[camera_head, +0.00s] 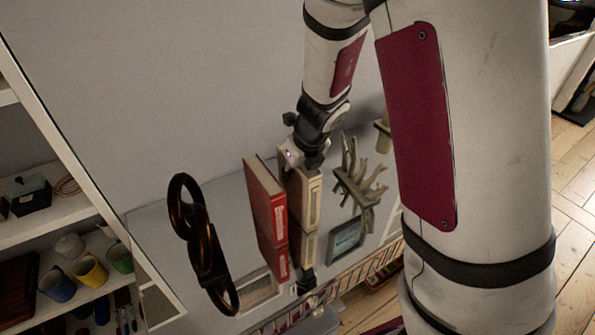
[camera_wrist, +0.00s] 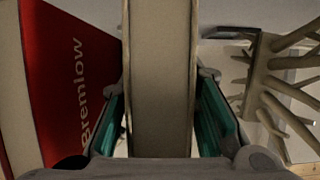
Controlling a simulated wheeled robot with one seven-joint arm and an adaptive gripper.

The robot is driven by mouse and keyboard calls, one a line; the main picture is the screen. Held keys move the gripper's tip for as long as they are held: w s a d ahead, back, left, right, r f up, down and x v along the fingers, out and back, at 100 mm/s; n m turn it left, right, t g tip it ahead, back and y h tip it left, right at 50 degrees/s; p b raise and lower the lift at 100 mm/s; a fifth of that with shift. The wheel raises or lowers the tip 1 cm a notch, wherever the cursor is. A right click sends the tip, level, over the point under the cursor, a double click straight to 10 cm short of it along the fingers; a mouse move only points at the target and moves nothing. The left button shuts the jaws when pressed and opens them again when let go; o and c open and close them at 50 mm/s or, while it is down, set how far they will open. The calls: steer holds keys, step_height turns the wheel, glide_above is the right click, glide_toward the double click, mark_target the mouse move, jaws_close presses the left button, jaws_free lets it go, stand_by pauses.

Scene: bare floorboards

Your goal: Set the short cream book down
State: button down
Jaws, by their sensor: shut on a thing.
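The short cream book (camera_head: 305,203) stands upright, with a pale spine facing the head camera. My gripper (camera_head: 305,165) is over its top end. In the wrist view the cream book (camera_wrist: 160,80) fills the space between the two teal-padded fingers, and my gripper (camera_wrist: 160,125) is shut on it. The book's lower end is close to the glossy grey surface, where its mirror image shows; I cannot tell whether it touches. The red book (camera_head: 265,205) stands upright just left of it. The red cover also shows in the wrist view (camera_wrist: 65,70), lettered "Bremlow".
A branching coral-like ornament (camera_head: 358,187) stands close on the right, also in the wrist view (camera_wrist: 285,85). A dark linked-ring ornament (camera_head: 186,212) is left of the red book. White shelves (camera_head: 60,215) with mugs stand at the far left.

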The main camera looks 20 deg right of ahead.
steer(key=shift+f, duration=0.1)
steer(key=c, duration=1.2)
jaws_free()
steer(key=p+v, duration=0.7)
steer(key=v, duration=0.5)
steer(key=shift+r, duration=0.2)
steer(key=s+a+r+n+y, duration=0.1)
steer(key=s+a+r+n, duration=0.1)
steer(key=s+r+n, duration=0.8)
steer(key=s+a+r+n+y, duration=0.15)
steer(key=s+r+n, duration=0.4)
steer(key=n, duration=0.75)
steer(key=s+d+r+n+t+h, duration=0.1)
steer(key=s+d+r+n+h, duration=0.1)
steer(key=s+n, duration=0.7)
steer(key=shift+s+d+r+n+h, duration=0.2)
steer(key=shift+d+n+h, duration=0.25)
steer(key=shift+n+h, duration=0.35)
